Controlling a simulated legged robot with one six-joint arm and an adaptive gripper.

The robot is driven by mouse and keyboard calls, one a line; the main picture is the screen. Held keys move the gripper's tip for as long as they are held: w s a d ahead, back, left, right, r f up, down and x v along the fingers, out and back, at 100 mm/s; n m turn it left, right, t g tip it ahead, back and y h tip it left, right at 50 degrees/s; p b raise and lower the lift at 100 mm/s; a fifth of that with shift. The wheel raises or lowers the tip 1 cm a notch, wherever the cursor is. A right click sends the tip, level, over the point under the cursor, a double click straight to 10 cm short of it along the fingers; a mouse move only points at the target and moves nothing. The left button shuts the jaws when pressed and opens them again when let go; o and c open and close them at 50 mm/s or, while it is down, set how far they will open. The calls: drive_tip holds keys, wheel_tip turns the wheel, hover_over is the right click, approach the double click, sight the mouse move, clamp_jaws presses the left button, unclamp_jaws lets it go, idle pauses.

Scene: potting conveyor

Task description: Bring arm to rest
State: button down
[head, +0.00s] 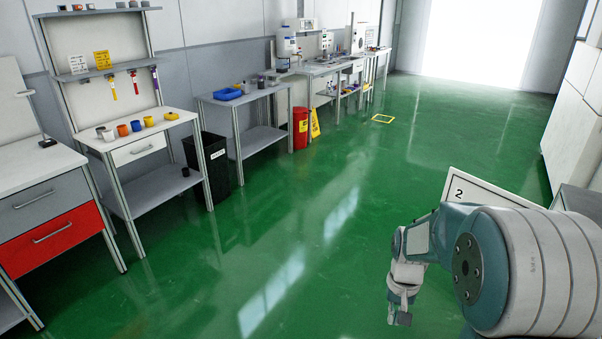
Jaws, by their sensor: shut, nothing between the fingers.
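My arm reaches in from the lower right of the head view, folded and above the green floor. My gripper (399,316) hangs at its end, pointing down, small in the picture. It is shut with nothing in it, and it touches nothing that I can see. Part of the arm hides the lower right of the floor and the panel behind it.
A workbench (150,130) with several coloured cups stands at the left, beside a drawer cabinet (50,238) and a black bin (214,165). More benches line the wall. A panel marked 2 (485,188) stands behind my arm. The middle floor is clear.

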drive_tip(key=s+a+r+n+t, duration=0.1)
drive_tip(key=s+a+r+t, duration=0.1)
drive_tip(key=s+r, duration=0.7)
drive_tip(key=s+a+r+n+t, duration=0.1)
drive_tip(key=s+a+r+t, duration=0.2)
drive_tip(key=s+r, duration=0.6)
drive_tip(key=shift+a+r+t, duration=0.3)
drive_tip(key=shift+r+t, duration=0.15)
drive_tip(key=shift+t, duration=0.65)
